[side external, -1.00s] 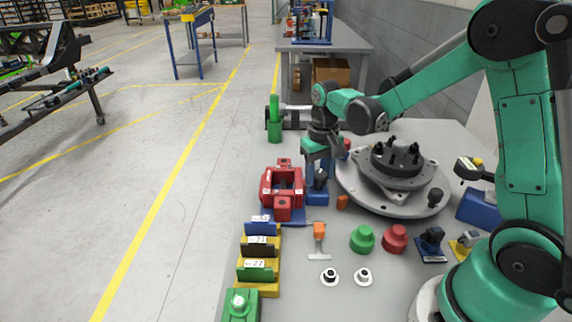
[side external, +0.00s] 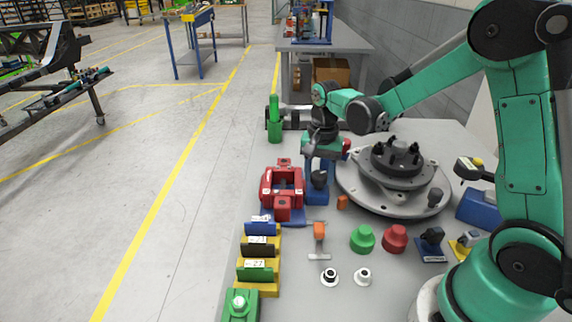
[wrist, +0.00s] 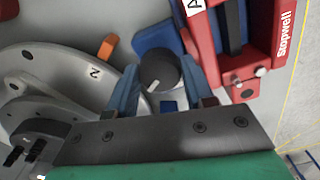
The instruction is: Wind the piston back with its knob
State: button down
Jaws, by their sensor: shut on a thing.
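The dark round knob (side external: 319,181) stands on a blue base beside the red caliper (side external: 282,190). My gripper (side external: 320,172) points down over the knob, with its blue fingers around it. In the wrist view the knob (wrist: 160,73) sits between the two blue fingertips, and a white mark shows on its top. My gripper (wrist: 159,76) is shut on the knob. The caliper (wrist: 285,60), lettered "Stopwell", is at the upper right there. I cannot make out the piston clearly.
A large grey turntable (side external: 348,195) with a dark hub stands close to the right of the knob. An orange piece (side external: 342,202) lies near its rim. Yellow holders with numbered plates (side external: 258,248), an orange-handled tool (side external: 320,232) and green and red knobs (side external: 362,240) sit in front.

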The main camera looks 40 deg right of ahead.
aim_at(319, 174)
dwell(0.4)
jog(key=c, duration=0.6)
grip_release()
jog(key=shift+r, duration=2.85)
